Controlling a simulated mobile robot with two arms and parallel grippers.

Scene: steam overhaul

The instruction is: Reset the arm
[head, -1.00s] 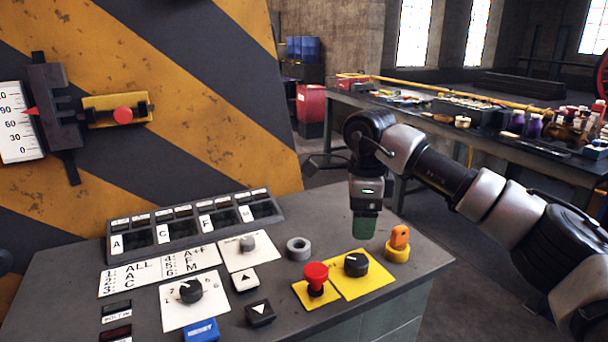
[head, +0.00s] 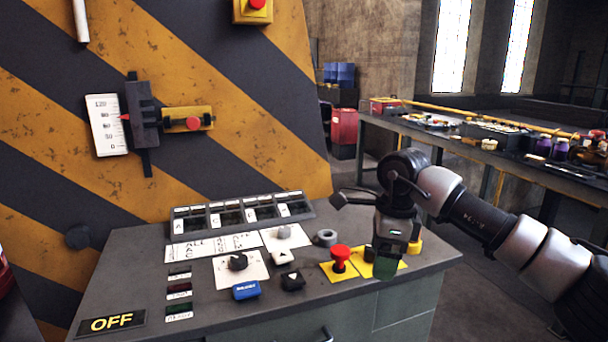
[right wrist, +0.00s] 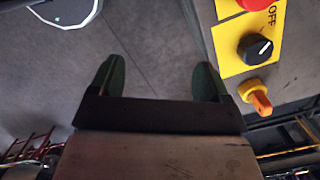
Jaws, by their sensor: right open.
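My right arm comes in from the right in the head view, and its right gripper (head: 386,268) hangs with green fingertips at the right front of the control desk, in front of the yellow plate. In the right wrist view the right gripper (right wrist: 152,80) has its two green fingers spread wide with nothing between them. The black rotary knob (right wrist: 255,49) on the yellow OFF plate and the orange key switch (right wrist: 258,96) lie to the right of the fingers there. The red mushroom button (head: 341,254) stands left of the gripper. My left gripper is not in view.
The grey control desk (head: 130,270) carries a blue button (head: 246,290), a selector knob (head: 238,261) and an OFF sign (head: 111,323). A striped panel with a gauge (head: 107,125) stands behind. A cluttered workbench (head: 470,150) is at the back right.

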